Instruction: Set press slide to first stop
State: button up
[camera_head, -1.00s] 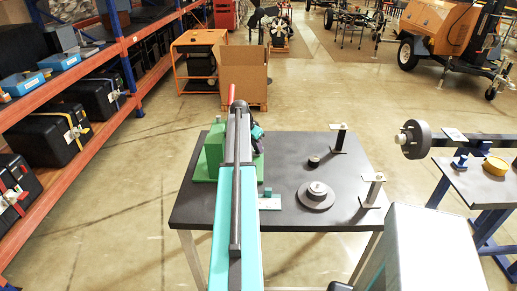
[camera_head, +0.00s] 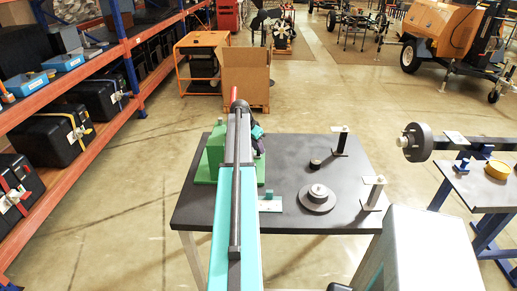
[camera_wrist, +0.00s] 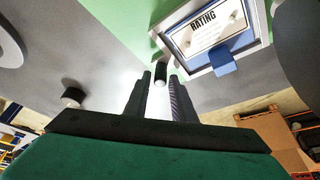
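The green press (camera_head: 215,153) stands on a green base at the left of the dark table, partly hidden behind my arm. In the wrist view its green face carries a framed rating plate (camera_wrist: 215,35) with a blue tab (camera_wrist: 222,62). A short dark cylinder with a pale end (camera_wrist: 160,74) sits at or just beyond my fingertips; I cannot tell which part of the press it is. My gripper (camera_wrist: 159,78) has two dark fingers with a bright gap between them, and they do not visibly close on the cylinder. In the head view my arm hides the gripper's fingertips.
On the table (camera_head: 285,220) stand a round stepped disc (camera_head: 317,198), a small dark puck (camera_head: 315,164) and two posts (camera_head: 340,141) (camera_head: 374,193). A shelf rack (camera_head: 125,50) is at left, a cardboard box (camera_head: 246,80) behind, another bench (camera_head: 485,190) at right.

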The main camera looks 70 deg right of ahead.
jog(key=p+v, duration=0.4)
jog(key=v, duration=0.8)
jog(key=shift+r, duration=0.25)
jog(key=shift+o, duration=0.3)
